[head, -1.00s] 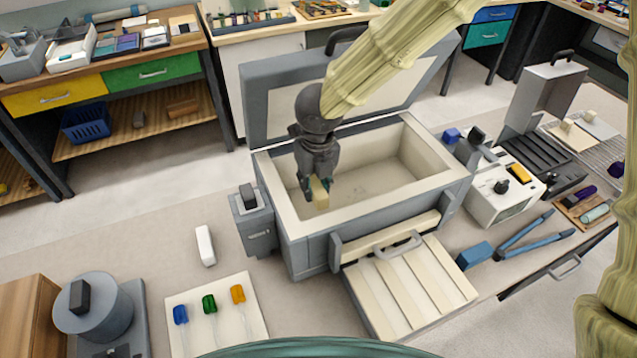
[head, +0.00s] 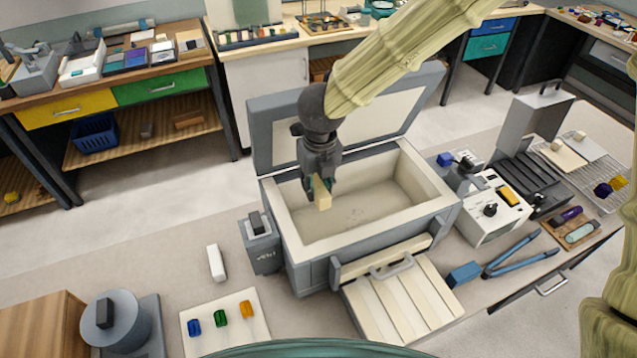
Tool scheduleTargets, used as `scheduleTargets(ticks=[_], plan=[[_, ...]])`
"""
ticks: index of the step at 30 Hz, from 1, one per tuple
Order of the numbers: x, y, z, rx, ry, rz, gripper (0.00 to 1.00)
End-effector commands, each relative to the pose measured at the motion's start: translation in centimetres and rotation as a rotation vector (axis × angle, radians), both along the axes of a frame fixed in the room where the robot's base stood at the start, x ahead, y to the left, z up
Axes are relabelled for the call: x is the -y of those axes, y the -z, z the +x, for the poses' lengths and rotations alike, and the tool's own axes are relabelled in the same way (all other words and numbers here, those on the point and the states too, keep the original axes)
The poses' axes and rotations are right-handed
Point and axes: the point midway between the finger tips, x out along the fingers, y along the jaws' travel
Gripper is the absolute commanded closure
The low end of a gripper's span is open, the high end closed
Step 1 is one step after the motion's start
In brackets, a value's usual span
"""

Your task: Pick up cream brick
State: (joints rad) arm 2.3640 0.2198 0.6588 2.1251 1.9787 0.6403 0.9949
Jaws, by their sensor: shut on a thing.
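My gripper (head: 319,189) hangs over the left part of an open grey box with a cream lining (head: 420,216). It is shut on the cream brick (head: 324,198), a small upright block at its fingertips. The fingers hide part of the brick. The brick appears above the box floor, inside or just over the opening; its exact height is hard to tell.
The raised lid (head: 268,140) stands behind my gripper. A slatted cream panel (head: 400,305) lies in front of the box. A white block (head: 216,263) and a white board with coloured pieces (head: 222,335) lie at left. A white device (head: 495,208) stands at right.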

Motion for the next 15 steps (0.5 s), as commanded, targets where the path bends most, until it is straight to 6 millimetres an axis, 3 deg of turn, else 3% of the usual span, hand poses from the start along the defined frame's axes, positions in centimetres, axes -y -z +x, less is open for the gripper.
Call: scheduleTargets(ticks=[1,11,15], plan=[[0.0,-0.7,0.0,0.000,0.000,0.001,1.00],[0.0,-0.5,-0.1,0.000,0.000,0.000,1.00],[0.6,-0.5,-1.5,-0.001,0.000,0.000,1.00]])
